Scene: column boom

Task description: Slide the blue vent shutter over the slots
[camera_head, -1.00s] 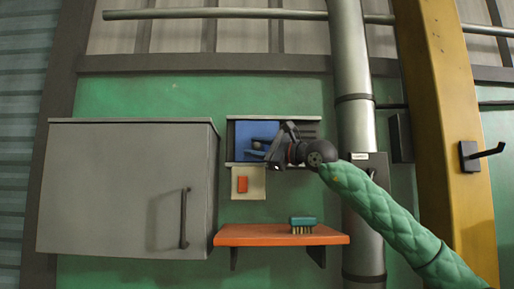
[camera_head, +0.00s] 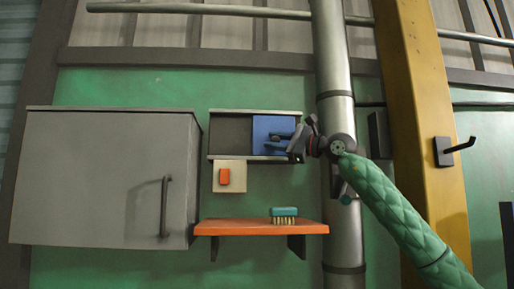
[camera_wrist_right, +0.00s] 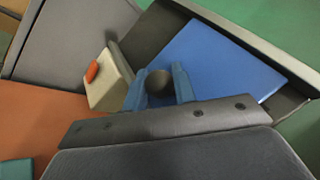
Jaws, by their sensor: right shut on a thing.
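The blue vent shutter (camera_head: 268,126) stands at the right end of its framed vent in the head view, and a plain dark panel (camera_head: 231,133) shows to its left. No slots show now; the shutter covers the right part of the frame. My right gripper (camera_head: 283,142) is at the shutter's lower right. In the right wrist view the shutter (camera_wrist_right: 215,65) fills the upper right, and the blue fingers of my right gripper (camera_wrist_right: 160,84) are shut on its dark round knob (camera_wrist_right: 158,82). My left gripper is not in view.
A cream box with an orange switch (camera_head: 225,177) is just below the vent. An orange shelf (camera_head: 240,228) holds a teal brush (camera_head: 284,214). A grey cabinet (camera_head: 105,180) stands left. A vertical pipe (camera_head: 335,80) and yellow post (camera_head: 415,90) with a black hook are right.

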